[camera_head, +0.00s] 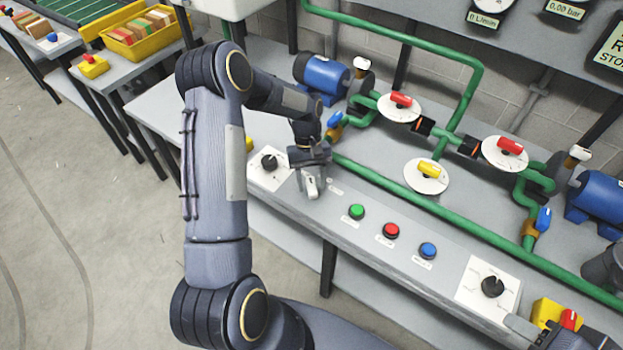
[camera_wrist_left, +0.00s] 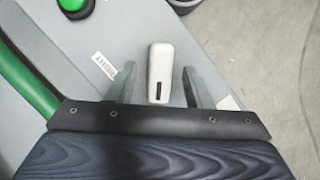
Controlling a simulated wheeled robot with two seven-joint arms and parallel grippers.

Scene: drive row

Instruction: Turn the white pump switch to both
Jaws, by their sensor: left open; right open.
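The white pump switch (camera_wrist_left: 160,66) is a white oblong knob with a dark mark at one end. In the left wrist view it stands between the two fingers of my left gripper (camera_wrist_left: 158,86), with a gap on each side. In the head view the white knob (camera_head: 312,187) shows just below my left gripper (camera_head: 309,168), which hides part of it and its dial. A small label (camera_wrist_left: 104,65) lies beside it; its text is unreadable. My right gripper (camera_head: 555,335) is partly in view at the bottom right, open, near a yellow box with a red knob (camera_head: 569,319).
Green, red and blue buttons (camera_head: 391,230) line the panel's front edge. A black selector on a white plate (camera_head: 470,291) is at right, another dial (camera_head: 268,163) left of my left gripper. Green pipes (camera_head: 400,187), valves and blue motors (camera_head: 322,76) stand behind.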

